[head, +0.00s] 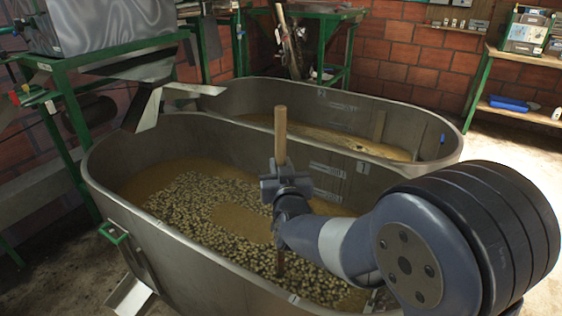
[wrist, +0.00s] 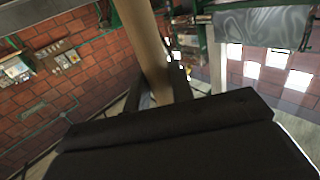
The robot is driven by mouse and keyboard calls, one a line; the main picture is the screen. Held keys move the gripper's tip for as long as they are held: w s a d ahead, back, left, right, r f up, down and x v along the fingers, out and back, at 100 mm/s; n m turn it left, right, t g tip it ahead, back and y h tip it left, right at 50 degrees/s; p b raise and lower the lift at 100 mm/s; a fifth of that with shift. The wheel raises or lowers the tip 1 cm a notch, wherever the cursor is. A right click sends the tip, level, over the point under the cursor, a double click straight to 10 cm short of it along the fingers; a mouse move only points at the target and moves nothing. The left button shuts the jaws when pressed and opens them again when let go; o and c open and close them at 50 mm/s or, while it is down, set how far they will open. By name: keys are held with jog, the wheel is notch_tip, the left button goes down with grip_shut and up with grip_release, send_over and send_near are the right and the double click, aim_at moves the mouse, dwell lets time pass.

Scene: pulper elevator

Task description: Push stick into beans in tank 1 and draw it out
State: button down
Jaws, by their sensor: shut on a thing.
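The wooden stick (head: 280,128) stands upright in my gripper (head: 280,173), which is shut on it over the near steel tank (head: 190,256). In the head view its upper part rises above the jaws, and a darker lower part shows below my wrist against the beans (head: 190,205). Whether the lower tip is in the beans or just above them I cannot tell. The beans lie in brownish water inside the near tank. In the wrist view the stick (wrist: 146,45) runs up from between the dark jaws.
A second steel tank (head: 440,160) stands directly behind the near one. A green-framed machine (head: 110,55) with a metal chute (head: 150,108) reaches over the near tank's back left rim. Shelves (head: 520,110) stand at the right by the brick wall.

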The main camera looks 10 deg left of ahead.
notch_tip(320, 180, down, 10)
jog(key=b, duration=0.6)
notch_tip(320, 180, up, 43)
jog(key=p, duration=3.2)
jog(key=shift+r, duration=0.15)
jog(key=w+d+f+m+h, duration=0.35)
jog(key=d+f+h, duration=0.25)
jog(key=d+f, duration=0.8)
jog(key=s+d+f+m+h, duration=0.3)
jog(key=d+f, duration=0.5)
jog(key=d, duration=0.5)
jog(key=shift+s+f+h, duration=0.25)
jog(key=shift+s+h, duration=0.65)
jog(key=shift+s, duration=0.15)
jog(key=shift+m, duration=0.25)
